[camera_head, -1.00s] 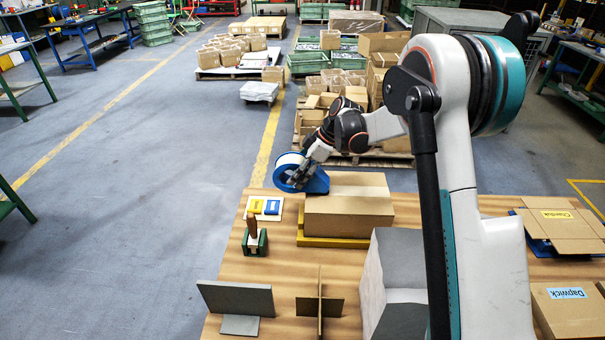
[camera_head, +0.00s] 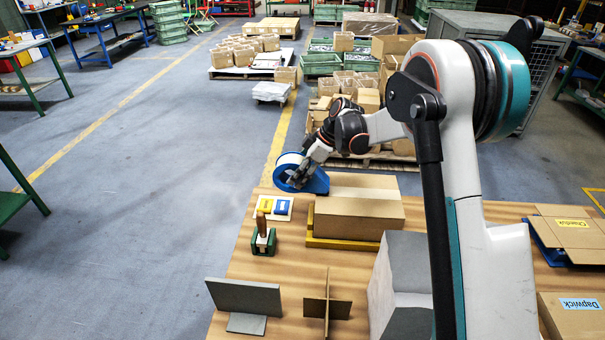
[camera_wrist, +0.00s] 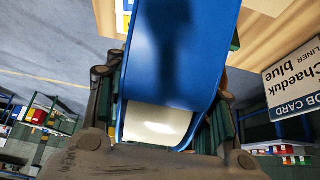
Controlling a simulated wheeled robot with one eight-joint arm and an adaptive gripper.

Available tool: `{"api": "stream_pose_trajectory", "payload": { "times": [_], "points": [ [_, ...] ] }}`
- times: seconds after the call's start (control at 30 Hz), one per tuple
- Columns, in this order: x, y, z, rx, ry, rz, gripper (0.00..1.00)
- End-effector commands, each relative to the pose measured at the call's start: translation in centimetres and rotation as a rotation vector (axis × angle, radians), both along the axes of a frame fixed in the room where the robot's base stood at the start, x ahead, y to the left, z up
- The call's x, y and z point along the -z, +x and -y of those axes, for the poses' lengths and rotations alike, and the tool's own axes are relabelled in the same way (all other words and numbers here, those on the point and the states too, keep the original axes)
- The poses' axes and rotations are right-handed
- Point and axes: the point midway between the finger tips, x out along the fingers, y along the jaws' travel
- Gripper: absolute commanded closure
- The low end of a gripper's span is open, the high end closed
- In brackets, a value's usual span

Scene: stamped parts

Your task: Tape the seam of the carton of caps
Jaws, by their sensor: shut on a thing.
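My gripper (camera_head: 306,171) is shut on a blue tape dispenser (camera_head: 318,183) with a pale tape roll (camera_head: 288,164). The dispenser is at the left far end of the closed brown carton (camera_head: 352,218); I cannot tell whether it touches the carton. A paler band (camera_head: 368,192) runs along the carton top; whether it is tape or the seam is unclear. The carton rests on a yellow base (camera_head: 345,243) on the wooden table. In the wrist view the blue dispenser (camera_wrist: 180,50) fills the middle between my fingers (camera_wrist: 165,105).
On the table are a card with yellow and blue labels (camera_head: 273,208), a green stamp holder (camera_head: 263,241), grey upright plates (camera_head: 243,296), a cardboard divider (camera_head: 327,307) and a grey block (camera_head: 400,285).

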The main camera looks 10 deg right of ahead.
Motion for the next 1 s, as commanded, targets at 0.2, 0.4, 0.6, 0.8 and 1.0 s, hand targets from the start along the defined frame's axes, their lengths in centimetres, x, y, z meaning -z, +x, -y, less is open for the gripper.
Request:
{"api": "stream_pose_trajectory", "payload": {
  "times": [0.2,0.4,0.6,0.8,1.0],
  "points": [
    [0.1,0.1,-0.5,0.0,0.0,0.0,0.74],
    [0.3,0.3,-1.4,0.001,0.0,-0.001,0.74],
    [0.3,0.4,-1.9,0.0,0.0,0.0,0.74],
    [0.1,0.5,-2.6,0.001,0.0,0.001,0.74],
    [0.1,0.6,-2.7,0.001,0.0,0.0,0.74]
  ]
}}
